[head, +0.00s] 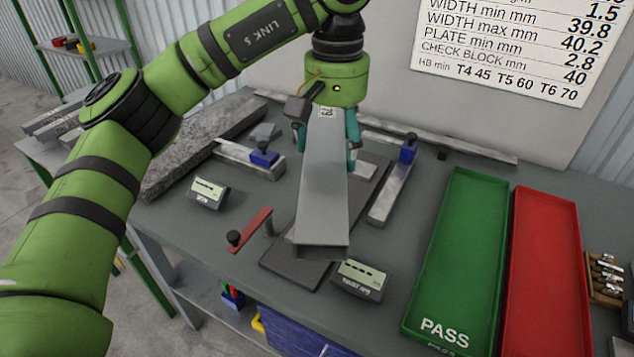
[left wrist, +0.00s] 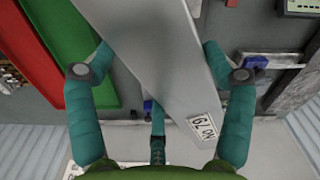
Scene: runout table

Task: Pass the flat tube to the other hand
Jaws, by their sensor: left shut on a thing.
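The flat tube (head: 323,195) is a long grey rectangular metal profile. In the head view it points toward me, its near end above a dark flat plate (head: 283,270) on the table. My left gripper (head: 326,135) is shut on its far part. In the left wrist view the tube (left wrist: 150,55) runs between the teal fingers of my left gripper (left wrist: 155,95), and a white label with printed characters shows near its lower end. My right gripper is in neither view.
A green PASS tray (head: 460,255) and a red tray (head: 547,270) stand on the right. Two small display boxes (head: 208,193) (head: 358,281), a red-handled tool (head: 249,230) and blue-slider gauges (head: 263,157) (head: 395,185) lie around the tube. A granite bar (head: 200,150) lies at the left.

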